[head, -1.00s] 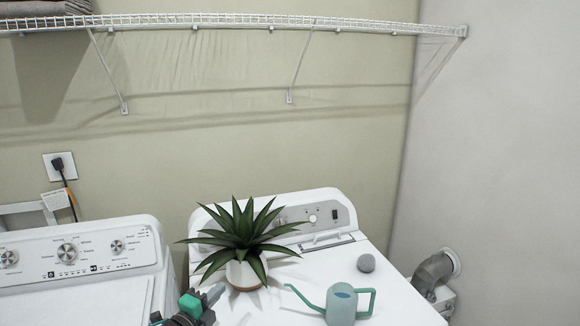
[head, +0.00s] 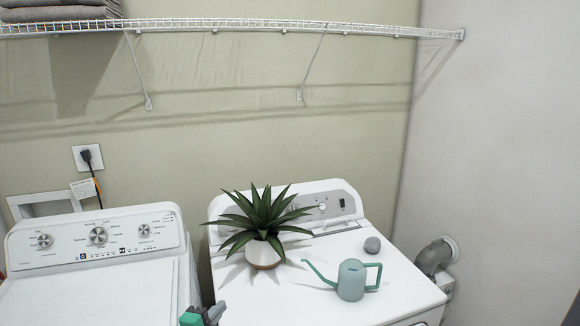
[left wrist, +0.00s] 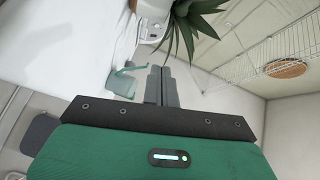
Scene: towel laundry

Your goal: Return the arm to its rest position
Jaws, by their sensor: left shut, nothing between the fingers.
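My left gripper (head: 214,312) shows at the bottom edge of the head view, in front of the gap between the two white machines. Only its tip and a bit of its green body are visible there. In the left wrist view my left gripper (left wrist: 161,84) has its two dark fingers together with nothing between them. It is clear of the plant and the watering can. My right gripper is not in view.
The left machine (head: 100,295) has a bare top. A wire shelf (head: 240,24) with folded grey towels (head: 62,12) runs above.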

